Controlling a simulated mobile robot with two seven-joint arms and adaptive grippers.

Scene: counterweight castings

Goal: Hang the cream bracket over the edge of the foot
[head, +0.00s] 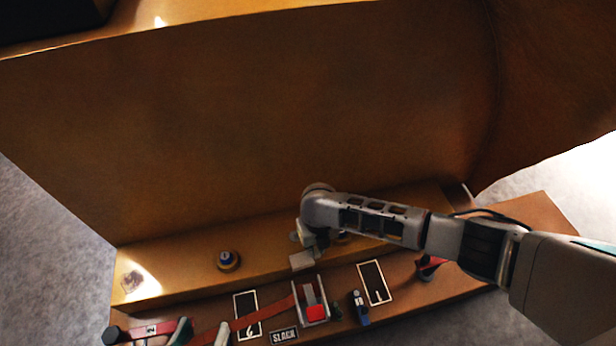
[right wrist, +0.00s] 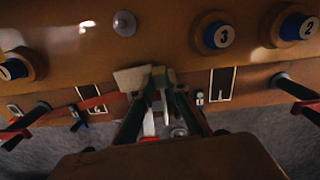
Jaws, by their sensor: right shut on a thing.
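The cream bracket (head: 302,260) is a small pale block at the front edge of the foot (head: 185,268), the orange-brown ledge below the big casting. My right gripper (head: 309,244) reaches down over the ledge from the right and is shut on the bracket. In the right wrist view the bracket (right wrist: 131,78) sticks out to the left of the fingertips (right wrist: 160,78), over the foot's front edge (right wrist: 70,85). I cannot tell whether it touches the foot. The bracket's far side is hidden by the fingers. My left gripper is not in view.
The casting wall (head: 250,110) rises behind the foot. Blue numbered knobs (right wrist: 220,35) and a silver dome (right wrist: 125,23) stand on the ledge. Below lie a red strap with a buckle (head: 312,300), a SLACK label (head: 284,336), framed plates (head: 374,282) and a small blue-black part (head: 359,307).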

